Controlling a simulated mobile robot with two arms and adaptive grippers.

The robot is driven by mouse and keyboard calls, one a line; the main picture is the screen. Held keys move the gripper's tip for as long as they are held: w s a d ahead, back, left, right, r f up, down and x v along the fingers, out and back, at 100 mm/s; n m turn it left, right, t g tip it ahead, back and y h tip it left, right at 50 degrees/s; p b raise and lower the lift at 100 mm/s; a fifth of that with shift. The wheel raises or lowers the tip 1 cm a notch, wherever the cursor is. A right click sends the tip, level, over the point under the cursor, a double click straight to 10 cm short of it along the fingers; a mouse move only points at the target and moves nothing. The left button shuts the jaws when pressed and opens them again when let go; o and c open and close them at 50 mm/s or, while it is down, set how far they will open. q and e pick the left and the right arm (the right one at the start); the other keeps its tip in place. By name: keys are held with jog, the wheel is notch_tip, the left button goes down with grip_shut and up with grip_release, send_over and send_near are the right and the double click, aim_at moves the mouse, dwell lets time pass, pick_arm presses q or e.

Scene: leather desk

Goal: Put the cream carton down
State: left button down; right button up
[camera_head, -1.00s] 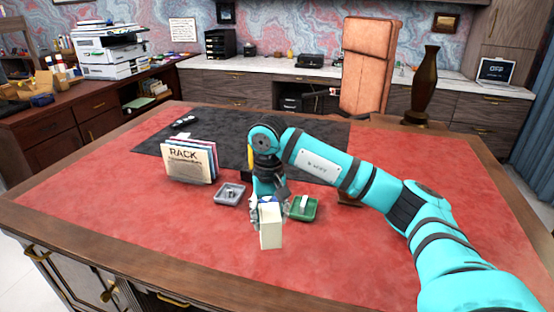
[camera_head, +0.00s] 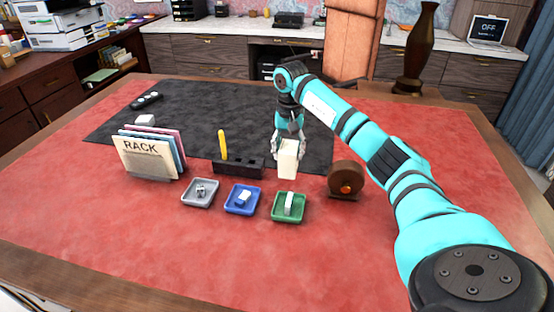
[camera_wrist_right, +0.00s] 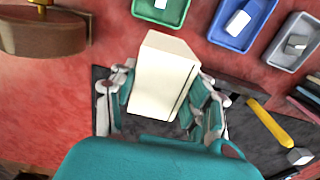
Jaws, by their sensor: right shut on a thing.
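The cream carton (camera_head: 287,162) is a pale upright box at the near edge of the black desk mat (camera_head: 220,122), between the dark pen holder and a brown round object. My right gripper (camera_head: 288,147) is shut on it from behind, a finger on each side. In the right wrist view the carton (camera_wrist_right: 162,78) sits between the fingers of my right gripper (camera_wrist_right: 160,98). Whether its base touches the desk cannot be told. My left gripper is not in view.
Grey (camera_head: 200,205), blue (camera_head: 231,209) and green (camera_head: 278,218) trays with small items stand in a row in front. The dark pen holder (camera_head: 225,167) with a yellow pen is left of the carton, the brown round object (camera_head: 346,178) right. A file rack (camera_head: 148,160) stands farther left.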

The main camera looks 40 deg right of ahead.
aim_at(288, 167)
jog(key=shift+f, duration=3.25)
jog(key=o, duration=1.2)
